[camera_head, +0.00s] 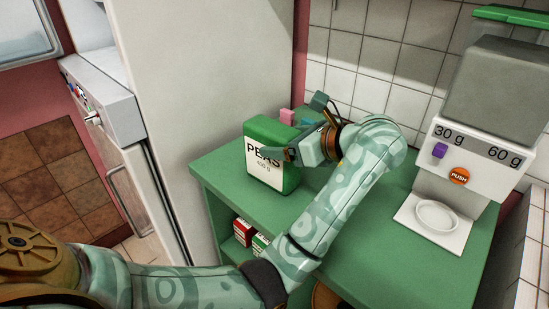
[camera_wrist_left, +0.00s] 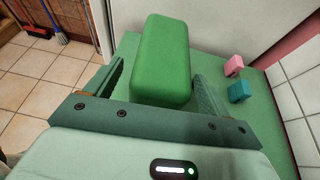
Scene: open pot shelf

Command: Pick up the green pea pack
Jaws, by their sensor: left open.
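The green pea pack (camera_head: 270,165), a box with a white "PEAS 450 g" label, stands upright on the green counter (camera_head: 213,173). My left gripper (camera_head: 290,130) is at the pack, with one finger in front of the label and the other behind at the right. In the left wrist view the pack (camera_wrist_left: 160,62) lies between the two open fingers, with gaps visible on both sides. The rest of the pack's right side is partly hidden by the gripper in the head view. My right gripper is not in view.
A pink block (camera_wrist_left: 234,65) and a teal block (camera_wrist_left: 239,91) sit behind the pack. A dispenser (camera_head: 465,150) with an orange PUSH button stands at the right. Small boxes (camera_head: 243,232) are on the shelf below. A white appliance (camera_head: 190,90) borders the counter's left.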

